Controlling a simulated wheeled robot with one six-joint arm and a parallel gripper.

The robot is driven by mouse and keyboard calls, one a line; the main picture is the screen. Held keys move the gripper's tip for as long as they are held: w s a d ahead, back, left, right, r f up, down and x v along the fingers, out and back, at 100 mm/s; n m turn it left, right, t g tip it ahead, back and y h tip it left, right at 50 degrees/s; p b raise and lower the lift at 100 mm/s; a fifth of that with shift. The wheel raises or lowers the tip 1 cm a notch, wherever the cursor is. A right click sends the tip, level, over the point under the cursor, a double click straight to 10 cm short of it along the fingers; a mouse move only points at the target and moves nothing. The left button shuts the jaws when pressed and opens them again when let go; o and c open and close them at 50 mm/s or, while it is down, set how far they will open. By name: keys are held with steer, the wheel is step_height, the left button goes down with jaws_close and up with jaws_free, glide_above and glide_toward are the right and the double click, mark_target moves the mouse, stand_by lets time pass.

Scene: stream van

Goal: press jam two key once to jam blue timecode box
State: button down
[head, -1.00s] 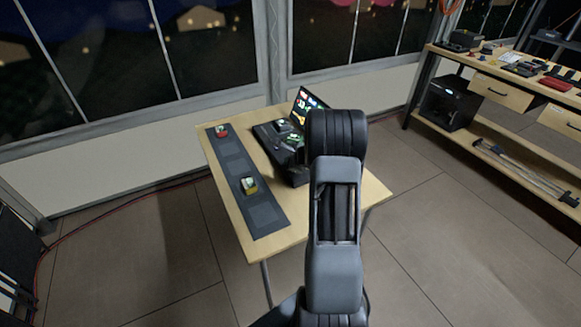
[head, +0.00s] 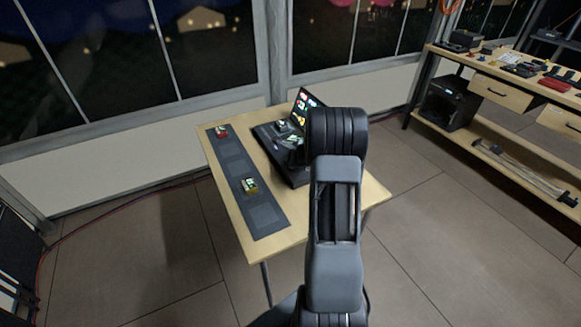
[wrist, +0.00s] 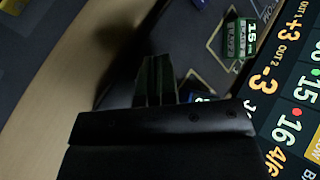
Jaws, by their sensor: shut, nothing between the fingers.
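My gripper (wrist: 158,78) is shut and empty in the wrist view, its fingers over a dark surface beside a lit screen. A blue-edged piece (wrist: 204,98) shows just right of the fingers, mostly hidden by my gripper; it may be the blue timecode box. A green-edged box (wrist: 240,37) reading 15 lies farther up, apart from the fingers. The black console (head: 268,137) with its upright screen (head: 303,105) stands on the table in the head view. My arm hides my gripper and part of the console there. I cannot make out the jam two key.
The wooden table (head: 283,235) carries a dark mat (head: 238,165) along its left side. A red-topped box (head: 221,131) and a yellow-green box (head: 250,186) lie on the mat. A shelf bench (head: 505,82) with gear stands at right. The floor between is clear.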

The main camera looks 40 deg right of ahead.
steer(key=shift+r+p, duration=1.95)
steer(key=shift+r, duration=0.6)
steer(key=shift+s+a+f+n, duration=0.15)
steer(key=shift+a+n, duration=0.15)
steer(key=shift+n, duration=0.2)
steer(key=s+a+r+n+g, duration=0.2)
steer(key=s+a+r+n, duration=0.5)
steer(key=s+a+n, duration=0.5)
steer(key=s+a+r+n+g, duration=0.3)
steer(key=s+a+r+n, duration=0.4)
steer(key=s+a+n, duration=0.5)
steer(key=shift+s+a+r+n+h, duration=0.2)
steer(key=shift+s+a+n+h, duration=0.1)
steer(key=shift+a+n, duration=0.35)
